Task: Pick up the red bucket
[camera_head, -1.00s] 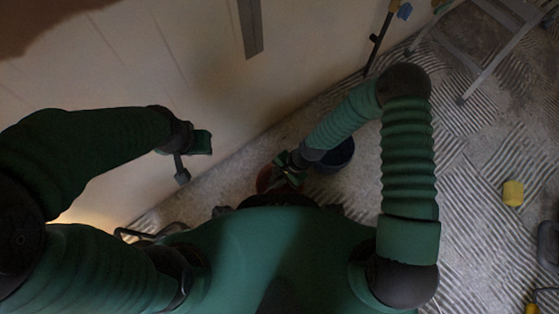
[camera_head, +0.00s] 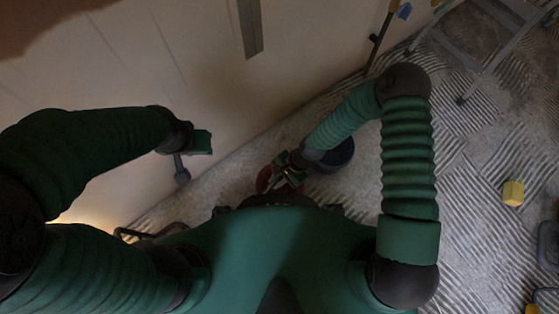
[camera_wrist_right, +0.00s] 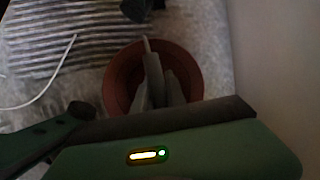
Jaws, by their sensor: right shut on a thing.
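The red bucket (camera_head: 263,181) is on the floor by the wall, mostly hidden under my right gripper and body in the head view. In the right wrist view the round red-brown bucket (camera_wrist_right: 120,78) is seen from above, with my right gripper's fingers (camera_wrist_right: 157,68) close together over its opening. My right gripper (camera_head: 284,173) is shut on the bucket; the exact part held is too dark to tell. My left gripper (camera_head: 190,160) hangs in front of the wall, away from the bucket; its jaw gap is unclear.
A dark blue bucket (camera_head: 338,158) stands beside my right forearm, very near the red one. The pale wall (camera_head: 150,60) runs along the left. A stepladder (camera_head: 490,65) stands at the upper right. A yellow block (camera_head: 513,192) lies on the ridged floor at right.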

